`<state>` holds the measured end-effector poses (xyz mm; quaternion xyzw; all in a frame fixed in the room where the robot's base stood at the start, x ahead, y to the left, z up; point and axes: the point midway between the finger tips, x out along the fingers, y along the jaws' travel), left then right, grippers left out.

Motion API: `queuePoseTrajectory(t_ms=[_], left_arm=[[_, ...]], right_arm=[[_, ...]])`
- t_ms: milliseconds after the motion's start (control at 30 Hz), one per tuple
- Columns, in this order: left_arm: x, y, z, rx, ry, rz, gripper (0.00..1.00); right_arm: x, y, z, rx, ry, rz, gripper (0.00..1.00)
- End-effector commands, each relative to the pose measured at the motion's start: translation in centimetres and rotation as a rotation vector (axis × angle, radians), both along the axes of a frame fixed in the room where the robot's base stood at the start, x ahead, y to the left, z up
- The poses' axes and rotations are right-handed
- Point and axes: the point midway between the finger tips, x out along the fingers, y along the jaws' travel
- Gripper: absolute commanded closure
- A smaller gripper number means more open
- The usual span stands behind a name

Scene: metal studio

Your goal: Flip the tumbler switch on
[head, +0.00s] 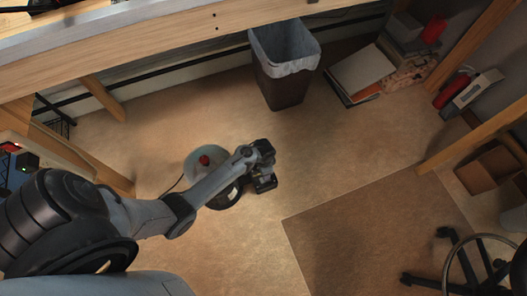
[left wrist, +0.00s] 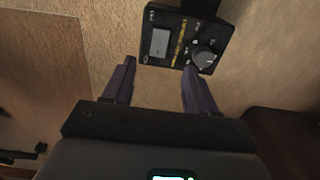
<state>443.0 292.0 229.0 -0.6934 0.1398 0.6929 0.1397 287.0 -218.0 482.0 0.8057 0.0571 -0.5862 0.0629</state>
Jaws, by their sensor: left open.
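My right gripper is not in view.
A round pale object with a red top (head: 205,160) stands left of the gripper, partly behind my arm. A lined waste bin (head: 283,85) stands beyond. A wooden beam (head: 150,55) crosses the top. A brown mat (head: 370,235) and a wheeled chair base (head: 465,265) lie right.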

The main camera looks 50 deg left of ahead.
Motion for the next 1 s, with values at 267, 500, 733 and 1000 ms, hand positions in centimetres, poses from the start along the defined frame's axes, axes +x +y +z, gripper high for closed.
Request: queuePoseTrajectory(t_ms=[267, 500, 733, 1000], left_arm=[[-0.1, 0.1, -4.4, 0.001, 0.002, 0.001, 0.43], [-0.1, 0.1, -8.0, 0.002, 0.001, -0.001, 0.43], [0.0, 0.0, -9.8, 0.001, 0.000, -0.001, 0.43], [0.0, 0.0, -10.2, 0.001, 0.000, 0.000, 0.43]], right_arm=[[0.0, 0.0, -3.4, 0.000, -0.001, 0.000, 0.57], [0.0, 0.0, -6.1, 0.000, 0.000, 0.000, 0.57], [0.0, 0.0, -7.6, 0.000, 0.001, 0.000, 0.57], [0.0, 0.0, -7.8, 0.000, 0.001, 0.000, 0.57]])
